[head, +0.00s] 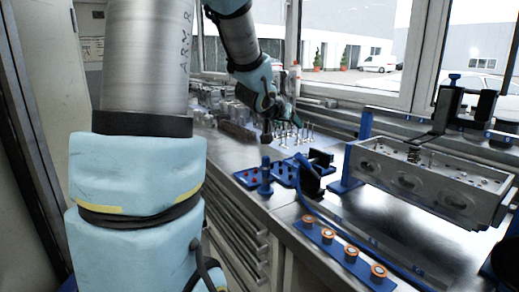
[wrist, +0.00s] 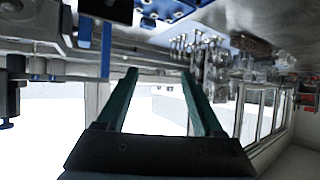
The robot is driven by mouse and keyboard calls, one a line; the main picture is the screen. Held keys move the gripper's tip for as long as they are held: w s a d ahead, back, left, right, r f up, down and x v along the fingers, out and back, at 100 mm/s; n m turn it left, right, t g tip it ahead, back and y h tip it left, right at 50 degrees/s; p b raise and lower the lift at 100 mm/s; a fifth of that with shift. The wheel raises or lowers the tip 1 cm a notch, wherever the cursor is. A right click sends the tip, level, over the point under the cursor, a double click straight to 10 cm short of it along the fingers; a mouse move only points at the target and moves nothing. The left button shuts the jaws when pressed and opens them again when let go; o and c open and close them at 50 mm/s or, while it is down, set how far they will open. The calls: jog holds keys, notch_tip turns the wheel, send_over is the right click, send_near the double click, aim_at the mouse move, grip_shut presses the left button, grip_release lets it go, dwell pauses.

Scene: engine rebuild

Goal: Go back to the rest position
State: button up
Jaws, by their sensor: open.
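My gripper (wrist: 158,75) shows in the wrist view with two green fingers spread apart and nothing between them. That view appears upside down, with the bench along the top and the windows below. In the head view my gripper (head: 277,115) hangs over the far part of the bench, close to a group of upright valves (head: 298,130). The same valves show in the wrist view (wrist: 183,46) beyond the fingers. Whether the fingers touch anything in the head view is too small to tell.
The metal bench (head: 275,200) runs along the windows. A cylinder head (head: 425,180) sits on blue supports at right. A blue tray (head: 250,178) and a blue strip with several copper-coloured round parts (head: 328,236) lie nearer. Clear containers (head: 225,108) stand at the back left.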

jog(key=s+a+f+n+g+y, duration=0.2)
jog(key=s+a+f+g+y, duration=0.15)
jog(key=s+a+f, duration=0.4)
jog(key=s+a+f+n+g+y, duration=0.1)
jog(key=s+a+f+g, duration=0.1)
jog(key=s, duration=0.6)
jog(key=s+a+f+n+g+y, duration=0.1)
jog(key=s+a+f+g, duration=0.2)
jog(key=s+a+f, duration=0.2)
jog(key=s, duration=0.3)
jog(key=shift+a+f+n+g, duration=0.15)
jog(key=shift+f+n+g, duration=0.15)
jog(key=shift+f+g, duration=0.05)
